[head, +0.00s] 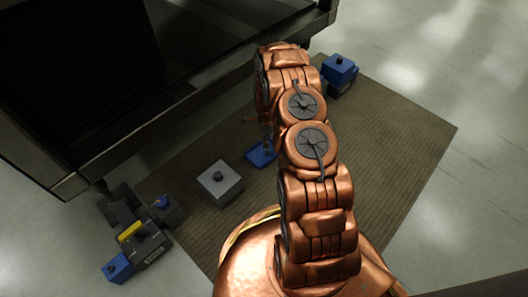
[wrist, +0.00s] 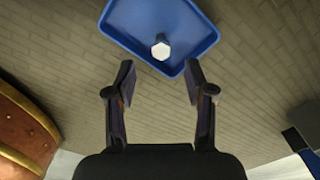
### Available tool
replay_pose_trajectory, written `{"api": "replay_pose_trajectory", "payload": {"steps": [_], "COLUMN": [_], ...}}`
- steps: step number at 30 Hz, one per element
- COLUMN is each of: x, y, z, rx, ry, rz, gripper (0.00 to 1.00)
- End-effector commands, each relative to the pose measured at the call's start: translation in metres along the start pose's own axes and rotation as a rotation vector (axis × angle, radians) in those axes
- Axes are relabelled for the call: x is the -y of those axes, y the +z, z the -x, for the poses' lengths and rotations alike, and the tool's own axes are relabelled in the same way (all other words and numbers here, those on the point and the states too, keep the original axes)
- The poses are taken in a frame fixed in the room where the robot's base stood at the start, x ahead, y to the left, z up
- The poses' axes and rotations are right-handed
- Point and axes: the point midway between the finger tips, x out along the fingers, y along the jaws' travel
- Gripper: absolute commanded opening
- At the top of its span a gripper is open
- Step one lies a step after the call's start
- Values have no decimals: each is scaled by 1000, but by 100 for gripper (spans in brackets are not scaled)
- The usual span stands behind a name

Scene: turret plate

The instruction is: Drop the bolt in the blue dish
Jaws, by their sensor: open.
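The blue dish (wrist: 130,25) lies at the top of the wrist view, on the ribbed mat. The bolt (wrist: 160,47) shows a pale hexagonal head inside the dish's outline, near its front edge. In the head view, the dish (head: 261,155) shows partly beside my copper arm, which hides the rest and most of my gripper.
Dark parts with blue and yellow pieces (head: 135,235) lie at lower left. A blue block (head: 339,69) sits at the mat's far corner. A large dark cabinet (head: 190,80) stands behind. The right side of the mat (head: 400,140) is clear.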

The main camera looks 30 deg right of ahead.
Motion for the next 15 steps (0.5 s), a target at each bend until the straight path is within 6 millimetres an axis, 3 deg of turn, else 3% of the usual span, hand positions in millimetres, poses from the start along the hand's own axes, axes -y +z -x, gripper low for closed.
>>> {"api": "replay_pose_trajectory", "payload": {"steps": [8, 15], "x": [0, 1], "y": [0, 0], "z": [3, 21], "rx": [0, 0], "ry": [0, -2], "rz": [0, 0], "gripper": [54, 54]}}
